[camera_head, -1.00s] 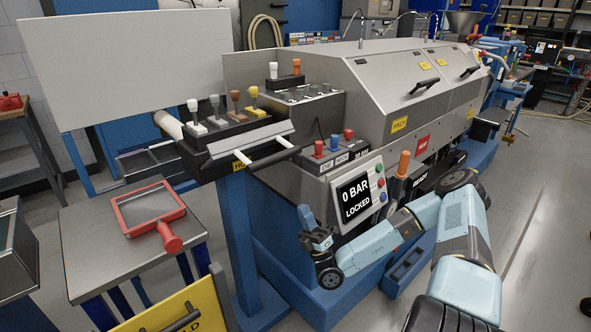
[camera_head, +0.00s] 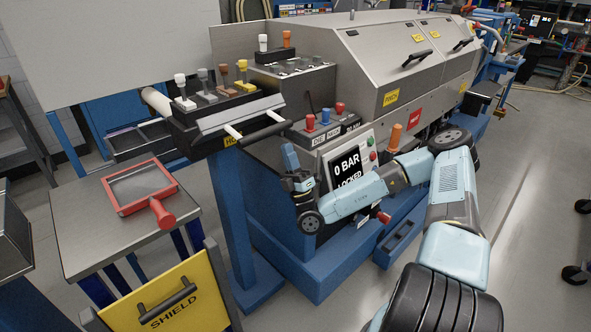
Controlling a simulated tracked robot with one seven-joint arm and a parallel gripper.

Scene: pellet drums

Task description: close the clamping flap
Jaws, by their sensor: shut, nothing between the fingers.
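The clamping flap appears to be the pale metal plate (camera_head: 238,113) on the front of the lever box, above the blue post. A black bar handle (camera_head: 266,135) stands out from it on two white arms, towards the front right. I cannot tell the flap's exact angle. My gripper (camera_head: 290,156) is below and right of the bar, left of the display panel, and points upward. It is shut and empty, and appears apart from the bar. The display (camera_head: 347,173) reads "0 BAR" and "LOCKED", its lower line partly covered by my arm.
Several coloured levers (camera_head: 222,82) stand behind the flap. Coloured knobs (camera_head: 325,116) are right of the bar. A red-framed screen (camera_head: 160,178) lies on the side table. A yellow shield panel (camera_head: 168,302) is at the front left. The floor at right is mostly open.

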